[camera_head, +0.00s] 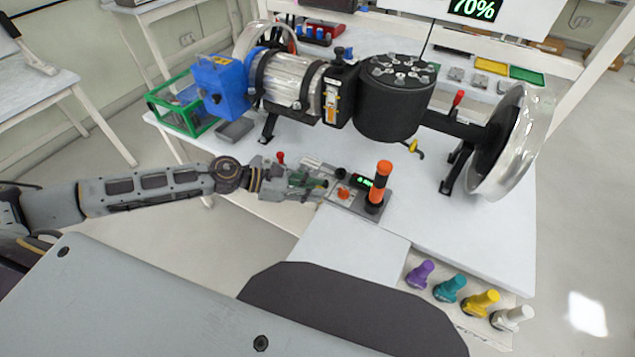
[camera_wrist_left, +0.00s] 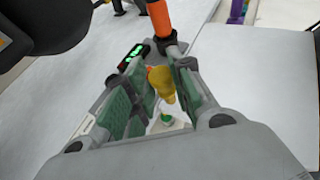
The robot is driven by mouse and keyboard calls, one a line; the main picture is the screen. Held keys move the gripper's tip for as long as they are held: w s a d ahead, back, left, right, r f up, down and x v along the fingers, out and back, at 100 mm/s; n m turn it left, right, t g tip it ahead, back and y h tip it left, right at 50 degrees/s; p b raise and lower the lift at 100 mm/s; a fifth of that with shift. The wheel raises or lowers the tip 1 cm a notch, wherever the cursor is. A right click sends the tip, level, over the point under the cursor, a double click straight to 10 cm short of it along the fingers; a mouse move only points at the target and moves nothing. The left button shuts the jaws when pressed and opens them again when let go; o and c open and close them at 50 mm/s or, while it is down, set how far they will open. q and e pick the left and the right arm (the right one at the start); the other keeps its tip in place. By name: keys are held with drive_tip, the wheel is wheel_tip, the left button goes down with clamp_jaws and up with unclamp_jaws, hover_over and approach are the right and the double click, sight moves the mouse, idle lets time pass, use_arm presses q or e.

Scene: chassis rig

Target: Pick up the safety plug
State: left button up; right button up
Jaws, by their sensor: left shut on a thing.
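My left gripper (camera_head: 322,184) reaches in from the left, low over the front of the white workbench, beside a small grey panel. In the left wrist view its green-padded fingers (camera_wrist_left: 166,88) are closed around a yellow piece, which I take to be the safety plug (camera_wrist_left: 163,86). The fingers hide part of the plug, and I cannot tell whether it is clear of the surface below. In the head view I cannot make out the plug within the gripper. My right gripper is not in view.
A tall orange cylinder (camera_head: 380,180) stands on the panel close to my left gripper, near a green-lit display (camera_head: 366,182). The chassis rig with its black drum (camera_head: 395,104) fills the back. Purple (camera_head: 420,274), teal, yellow and white plugs stand in front.

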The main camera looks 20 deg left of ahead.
use_arm(q)
drive_tip(key=s, duration=0.3)
drive_tip(key=shift+s+a, duration=0.15)
drive_tip(key=shift+a, duration=0.15)
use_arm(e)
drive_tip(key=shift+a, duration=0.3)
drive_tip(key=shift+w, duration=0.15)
use_arm(q)
drive_tip(key=shift+s, duration=0.1)
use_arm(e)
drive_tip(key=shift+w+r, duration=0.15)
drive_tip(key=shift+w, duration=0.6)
